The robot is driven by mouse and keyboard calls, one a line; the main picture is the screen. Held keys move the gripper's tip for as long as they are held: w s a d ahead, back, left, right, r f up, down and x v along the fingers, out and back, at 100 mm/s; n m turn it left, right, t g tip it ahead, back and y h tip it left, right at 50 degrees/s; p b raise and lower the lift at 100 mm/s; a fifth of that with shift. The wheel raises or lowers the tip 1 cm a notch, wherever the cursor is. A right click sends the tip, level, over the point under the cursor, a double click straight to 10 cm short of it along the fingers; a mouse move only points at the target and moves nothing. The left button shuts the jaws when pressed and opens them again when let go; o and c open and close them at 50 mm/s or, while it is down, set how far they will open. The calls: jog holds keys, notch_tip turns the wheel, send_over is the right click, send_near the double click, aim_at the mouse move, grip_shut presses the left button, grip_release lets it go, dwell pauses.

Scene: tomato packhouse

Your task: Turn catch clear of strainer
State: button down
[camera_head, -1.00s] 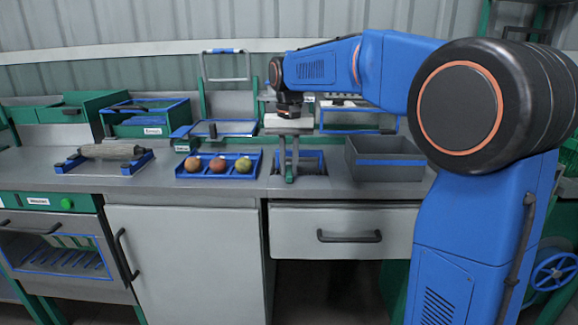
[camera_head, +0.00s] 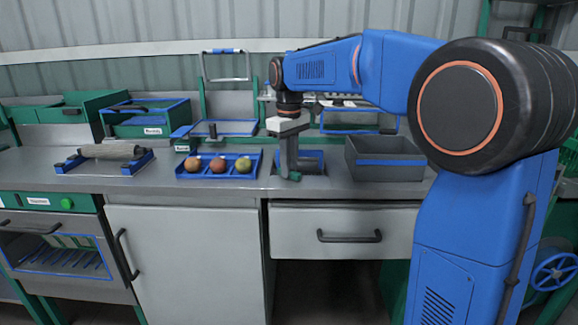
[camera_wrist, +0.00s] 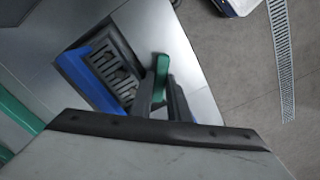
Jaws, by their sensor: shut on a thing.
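The catch is a small green piece; in the head view (camera_head: 294,176) its end shows at my fingertips, and in the wrist view (camera_wrist: 161,68) it sticks out between them. My gripper (camera_head: 288,170) points down over the worktop and is shut on the catch; its dark fingers also show in the wrist view (camera_wrist: 161,98). The strainer (camera_wrist: 122,77) is a dark slotted grate in a recess with a blue edge, to the left of the catch in the wrist view. In the head view my fingers partly cover the recess.
A blue tray (camera_head: 181,174) with several tomatoes lies left of my gripper. A grey bin (camera_head: 385,174) with a blue stripe stands close on the right. A roller stand (camera_head: 68,166) is at the far left. The worktop's front edge is close.

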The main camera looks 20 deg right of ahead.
jog(key=n, duration=0.3)
jog(key=shift+n, duration=2.2)
jog(key=c, duration=1.7)
grip_release()
notch_tip(320, 180, up, 17)
jog(key=shift+r, duration=0.2)
